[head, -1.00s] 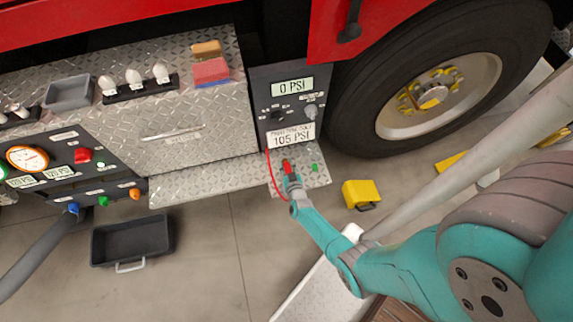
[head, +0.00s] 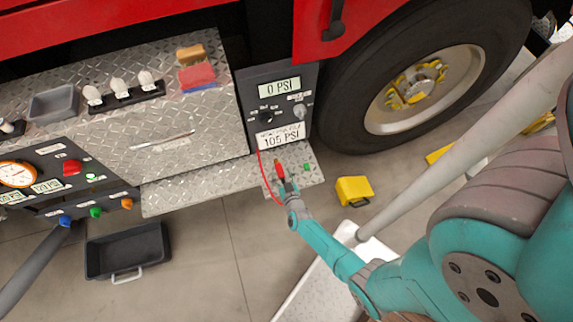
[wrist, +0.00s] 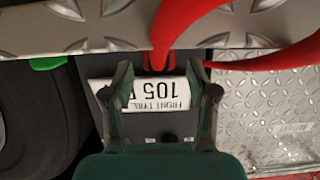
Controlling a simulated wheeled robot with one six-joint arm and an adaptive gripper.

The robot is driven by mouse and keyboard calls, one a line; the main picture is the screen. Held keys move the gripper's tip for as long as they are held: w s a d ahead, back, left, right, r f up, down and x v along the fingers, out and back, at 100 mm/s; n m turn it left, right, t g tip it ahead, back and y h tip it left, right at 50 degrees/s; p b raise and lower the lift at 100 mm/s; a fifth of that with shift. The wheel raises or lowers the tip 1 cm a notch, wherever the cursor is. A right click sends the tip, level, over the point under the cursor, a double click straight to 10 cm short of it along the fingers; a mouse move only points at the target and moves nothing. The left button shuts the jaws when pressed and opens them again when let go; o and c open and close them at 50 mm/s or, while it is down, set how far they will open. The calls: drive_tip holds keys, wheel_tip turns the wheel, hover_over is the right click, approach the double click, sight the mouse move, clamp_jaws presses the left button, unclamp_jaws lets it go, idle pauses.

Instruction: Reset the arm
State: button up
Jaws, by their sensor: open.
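My gripper (head: 287,186) is low in front of the pump panel (head: 277,100), beside the small diamond-plate step (head: 312,176). In the wrist view my gripper (wrist: 161,75) is open, with its two dark fingers spread apart. A thick red hose (wrist: 182,20) and a red fitting cross the top of that view, near and partly between the fingertips. I cannot tell whether they touch the fingers. In the head view an orange-red piece (head: 279,170) shows just beyond the gripper, and a thin red hose (head: 262,170) curves beside it.
The panel reads 0 PSI above and 105 PSI on its label (head: 281,136). The truck tyre (head: 345,115) is right of it. A yellow chock (head: 354,190) lies on the floor. A grey bin (head: 128,252) stands at the lower left. The floor between bin and arm is clear.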

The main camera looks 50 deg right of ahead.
drive_tip(key=v, duration=0.7)
drive_tip(key=s+a+r+n+t+y, duration=0.1)
drive_tip(key=s+a+r+n+y, duration=0.1)
drive_tip(key=s+a+r, duration=0.45)
drive_tip(key=s+a+r+n+t+y, duration=0.2)
drive_tip(key=s+a+r+y, duration=0.15)
drive_tip(key=s+r, duration=0.55)
drive_tip(key=s+a+r+n+y, duration=0.1)
drive_tip(key=s+a+r, duration=0.1)
drive_tip(key=r, duration=0.6)
drive_tip(key=s+a+r+n, duration=0.1)
drive_tip(key=s+r, duration=0.2)
drive_tip(key=r, duration=0.5)
drive_tip(key=s+a+r+y, duration=0.1)
drive_tip(key=s+a+r, duration=0.1)
drive_tip(key=r, duration=0.6)
drive_tip(key=shift+s+a+r+n+y, duration=0.25)
drive_tip(key=shift+a+n+y, duration=0.05)
drive_tip(key=shift+n+y, duration=0.1)
drive_tip(key=shift+o, duration=0.2)
